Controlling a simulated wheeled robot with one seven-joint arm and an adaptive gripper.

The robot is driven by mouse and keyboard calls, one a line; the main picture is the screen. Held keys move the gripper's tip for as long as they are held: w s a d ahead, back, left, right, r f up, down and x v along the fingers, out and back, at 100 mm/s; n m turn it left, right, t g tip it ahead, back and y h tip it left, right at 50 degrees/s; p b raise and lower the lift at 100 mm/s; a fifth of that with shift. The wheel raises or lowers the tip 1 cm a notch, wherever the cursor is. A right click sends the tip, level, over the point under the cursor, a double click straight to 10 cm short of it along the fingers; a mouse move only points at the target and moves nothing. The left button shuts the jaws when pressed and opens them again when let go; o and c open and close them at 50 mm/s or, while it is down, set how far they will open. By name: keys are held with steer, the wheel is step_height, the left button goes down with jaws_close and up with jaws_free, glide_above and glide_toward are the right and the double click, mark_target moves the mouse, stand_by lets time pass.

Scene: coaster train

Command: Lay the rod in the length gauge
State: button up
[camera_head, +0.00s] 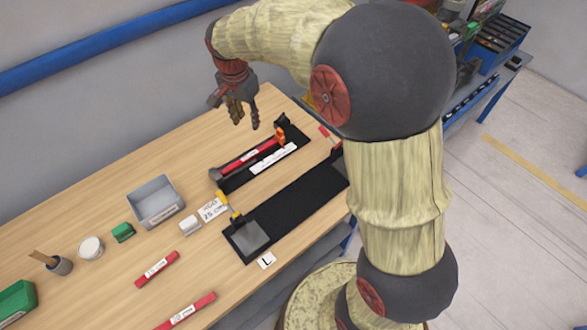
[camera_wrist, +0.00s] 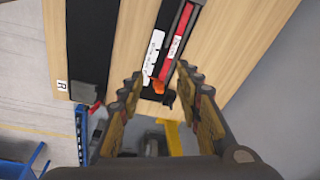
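The length gauge (camera_head: 235,181) is a long black tray with end blocks and a white scale strip (camera_head: 273,158). A red rod (camera_head: 262,147) with a white label lies lengthwise in it, beside the strip, with an orange piece (camera_head: 280,136) near its far end. In the wrist view the rod (camera_wrist: 180,29) lies along the gauge, and the orange piece (camera_wrist: 158,86) sits between my fingers in the picture. My gripper (camera_head: 243,121) is open and empty, above the table beyond the gauge's far end; the wrist view shows its fingers (camera_wrist: 165,100) wide apart.
Two labelled red rods (camera_head: 146,277) (camera_head: 203,301) lie at the front. A black mat (camera_head: 292,208) with end blocks lies beside the gauge; a third red piece (camera_head: 324,131) is partly hidden by my arm. A grey bin (camera_head: 175,207) and a sign (camera_head: 212,208) stand left.

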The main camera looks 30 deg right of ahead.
steer(key=s+r+n+t, duration=0.1)
steer(key=s+r+n, duration=0.25)
steer(key=s, duration=0.35)
steer(key=s+r+n+t, duration=0.1)
steer(key=s+r+n, duration=0.1)
steer(key=s+r, duration=0.4)
steer(key=s+f+n+t+y, duration=0.1)
steer(key=s+n, duration=0.5)
steer(key=s, duration=1)
steer(key=shift+d+t, duration=0.3)
steer(key=shift+t, duration=0.1)
steer(key=shift+s, duration=0.1)
step_height(320, 180, down, 6)
steer(key=b, duration=0.6)
